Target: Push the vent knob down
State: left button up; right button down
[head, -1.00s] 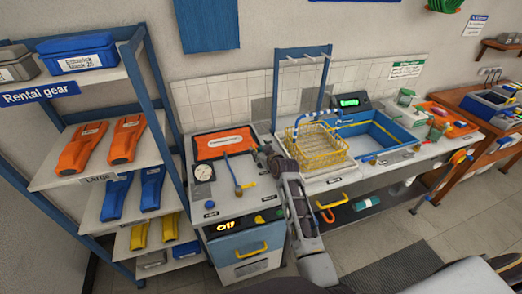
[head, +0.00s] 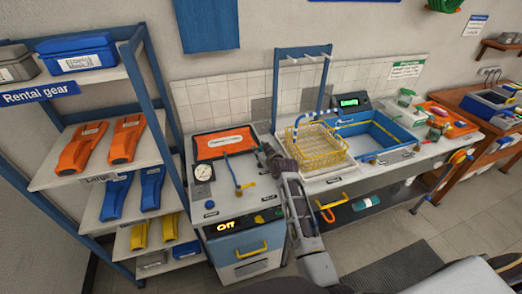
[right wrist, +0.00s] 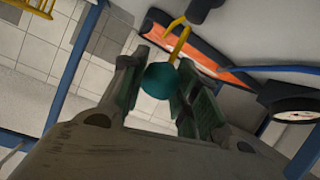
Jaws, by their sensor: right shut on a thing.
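My right gripper (head: 266,152) is over the back right of the regulator bench (head: 222,222), beside the sink counter. In the right wrist view its two green-padded fingers (right wrist: 163,88) are on either side of a round teal knob (right wrist: 160,78), and the gripper is shut on it. The fingers hide part of the knob and whatever is beneath it. In the head view the knob is hidden by my gripper, and I cannot read a label marking it as the vent knob. My left gripper is not in view.
A yellow wire basket (head: 318,148) stands close on the right. A rental shelf (head: 92,158) is at left.

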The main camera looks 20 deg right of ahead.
jog(key=shift+f+b, duration=0.4)
jog(key=shift+f, duration=1.2)
jog(key=shift+s, duration=0.1)
jog(key=c, duration=1.1)
grip_release()
jog(key=shift+o, duration=0.2)
jog(key=shift+r, duration=0.1)
jog(key=shift+s, duration=0.15)
jog(key=v, duration=1.1)
jog(key=shift+s, duration=0.2)
jog(key=shift+s, duration=0.1)
